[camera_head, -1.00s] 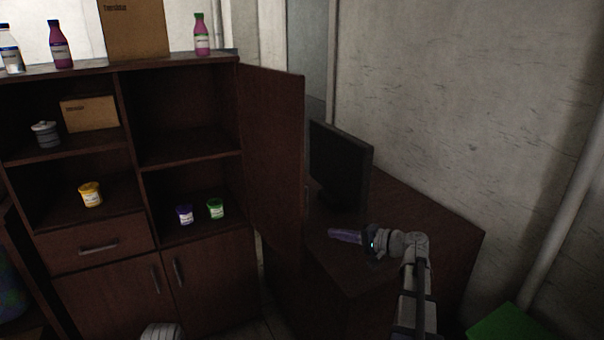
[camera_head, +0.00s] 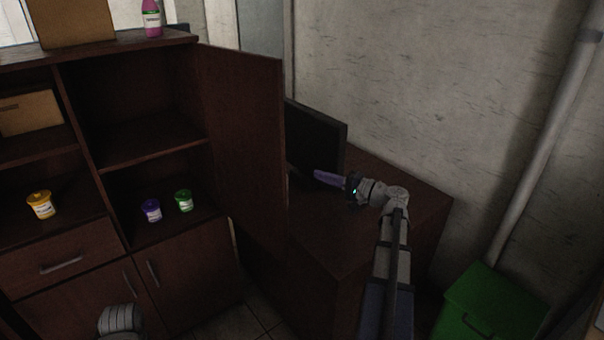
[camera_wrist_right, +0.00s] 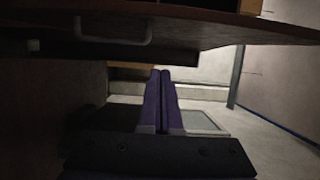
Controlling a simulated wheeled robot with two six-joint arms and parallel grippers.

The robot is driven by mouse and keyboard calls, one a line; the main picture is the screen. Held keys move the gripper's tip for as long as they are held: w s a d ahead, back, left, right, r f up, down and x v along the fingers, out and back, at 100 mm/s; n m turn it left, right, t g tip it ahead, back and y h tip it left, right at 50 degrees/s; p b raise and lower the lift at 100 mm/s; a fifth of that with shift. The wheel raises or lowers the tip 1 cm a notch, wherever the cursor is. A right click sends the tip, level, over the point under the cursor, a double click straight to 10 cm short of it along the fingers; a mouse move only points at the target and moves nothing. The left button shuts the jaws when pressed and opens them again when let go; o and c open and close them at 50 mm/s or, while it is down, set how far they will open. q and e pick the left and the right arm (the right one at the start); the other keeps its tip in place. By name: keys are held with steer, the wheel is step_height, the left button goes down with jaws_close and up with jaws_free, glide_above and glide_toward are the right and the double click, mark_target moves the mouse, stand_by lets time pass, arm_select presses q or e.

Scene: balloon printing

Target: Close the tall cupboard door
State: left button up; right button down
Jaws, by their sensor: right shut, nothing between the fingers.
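The tall cupboard door (camera_head: 245,145) stands open, swung out to the right of the dark brown cupboard (camera_head: 130,150), so the upper right shelves show. My right gripper (camera_head: 318,175) is to the right of the door, apart from it, in front of the monitor. Its purple fingers (camera_wrist_right: 160,98) are together and empty in the right wrist view, with a dark panel and a handle (camera_wrist_right: 112,30) above them. My left gripper is not in view; a pale part of my own arm shows at the bottom left.
A black monitor (camera_head: 316,138) stands on a brown desk (camera_head: 400,205) behind my right gripper. A green bin (camera_head: 490,305) is at the lower right. Yellow (camera_head: 41,204), purple (camera_head: 151,210) and green (camera_head: 184,200) tubs sit on the shelves. A bottle (camera_head: 152,18) stands on top.

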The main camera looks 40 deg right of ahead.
steer(key=w+a, duration=0.7)
steer(key=w, duration=0.1)
steer(key=shift+a, duration=0.15)
stand_by(0.3)
